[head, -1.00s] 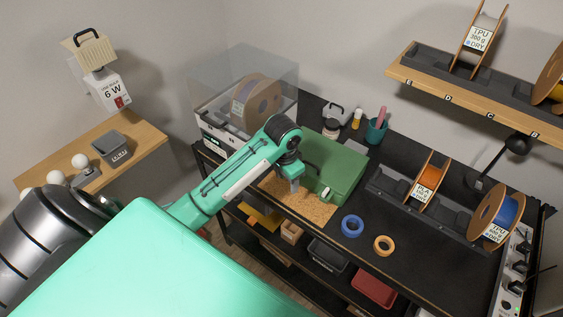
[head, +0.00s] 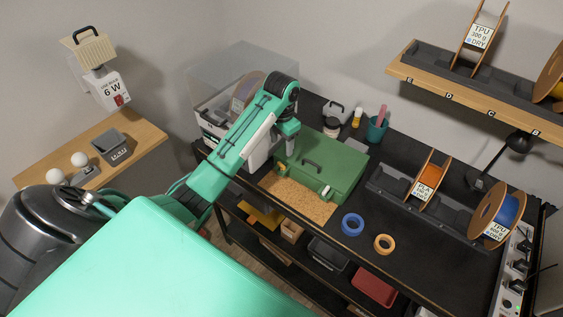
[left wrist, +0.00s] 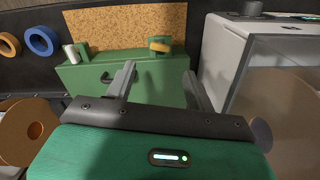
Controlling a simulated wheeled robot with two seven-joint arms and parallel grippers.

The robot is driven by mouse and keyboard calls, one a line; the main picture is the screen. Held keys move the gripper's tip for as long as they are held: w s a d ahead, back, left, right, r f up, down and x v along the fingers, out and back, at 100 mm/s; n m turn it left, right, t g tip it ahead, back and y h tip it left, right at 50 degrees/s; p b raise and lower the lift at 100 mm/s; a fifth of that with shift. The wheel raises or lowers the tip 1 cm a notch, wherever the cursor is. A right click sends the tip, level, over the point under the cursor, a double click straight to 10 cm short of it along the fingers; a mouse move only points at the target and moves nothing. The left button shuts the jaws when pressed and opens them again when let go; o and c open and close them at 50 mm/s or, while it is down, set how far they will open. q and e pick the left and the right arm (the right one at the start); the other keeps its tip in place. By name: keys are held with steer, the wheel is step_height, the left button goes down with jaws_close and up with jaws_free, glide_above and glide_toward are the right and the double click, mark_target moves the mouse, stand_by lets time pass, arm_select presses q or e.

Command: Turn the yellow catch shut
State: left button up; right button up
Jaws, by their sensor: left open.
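The green case (head: 335,165) lies closed on the dark bench, with a dark handle on its top. The yellow catch (left wrist: 160,46) is at the case's front edge in the left wrist view; it also shows small at the case's left front in the head view (head: 281,169). A pale catch (head: 326,192) sits on the same edge, further right in the head view. My left gripper (head: 291,147) is open and empty above the case's left part. In the left wrist view its fingertips (left wrist: 157,80) are apart, with the yellow catch beyond them. My right gripper is out of view.
A cork mat (head: 297,202) lies in front of the case. A clear-topped spool box (head: 212,125) stands close on the left. Spool racks stand further right.

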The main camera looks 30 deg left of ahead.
arm_select(q)
steer(key=b, duration=0.1)
glide_above(282, 164)
step_height(282, 164, down, 4)
steer(key=shift+s+f, duration=0.15)
step_height(282, 164, down, 3)
steer(key=shift+f+p, duration=0.1)
steer(key=shift+p, duration=0.95)
steer(key=shift+f, duration=0.75)
steer(key=c, duration=1)
steer(key=shift+n, duration=1.5)
steer(key=o, duration=1)
